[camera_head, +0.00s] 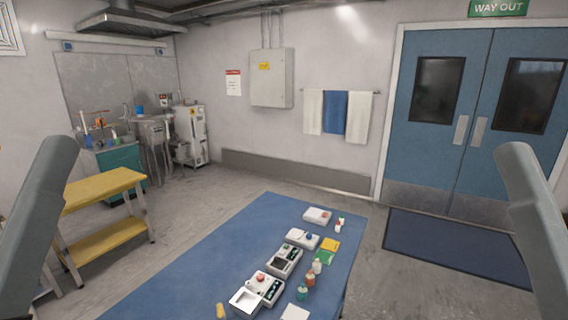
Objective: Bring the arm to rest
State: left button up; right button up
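Parts of my two arms show at the picture's edges. My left arm rises at the left edge and my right arm at the right edge. Both stand clear of the blue table (190,269). Neither gripper's fingertips are in the picture, so I cannot see whether they hold anything. On the table are several small white devices, including an open one (246,300) at the near end and one with a dark panel (284,262) beyond it. I cannot tell which of them is the bean grinder.
Small bottles (302,291), a green block (324,258) and a yellow block (330,244) lie along the table's right side. The table's left part is bare. A yellow bench (104,187) stands at the left. Blue double doors (440,125) are at the back right.

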notch_tip(320, 180, up, 31)
jog(key=p, duration=2.8)
